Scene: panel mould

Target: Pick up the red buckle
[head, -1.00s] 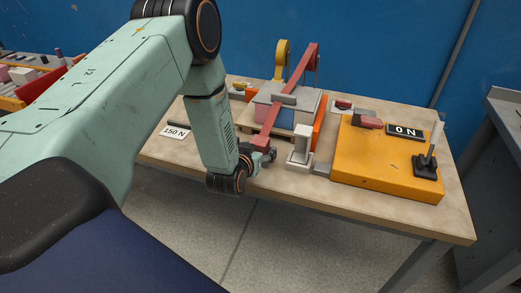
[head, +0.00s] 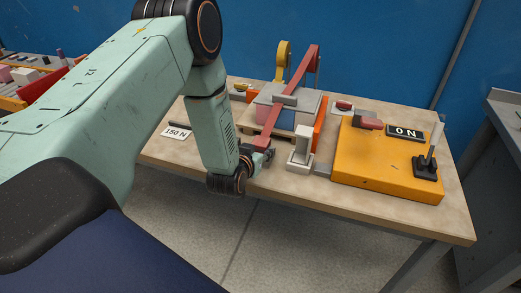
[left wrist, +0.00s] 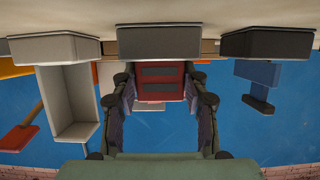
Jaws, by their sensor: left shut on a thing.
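The red buckle (left wrist: 162,78), a red block with two dark slots, sits between the two fingers of my left gripper (left wrist: 162,100) in the left wrist view. The gripper is shut on it. In the head view my left gripper (head: 265,156) is low at the table's front edge, left of a grey post. The lower end of a red strap (head: 269,128) meets it there, and my wrist partly hides the buckle. The strap runs up over a grey-topped load (head: 310,103) on a pallet. My right gripper is not in view.
The grey post (head: 301,150) stands close right of my gripper. A yellow box (head: 385,178) with a lever and a "0 N" display (head: 405,132) fills the table's right side. A "150 N" card (head: 175,132) lies at the left. A blue wall stands behind.

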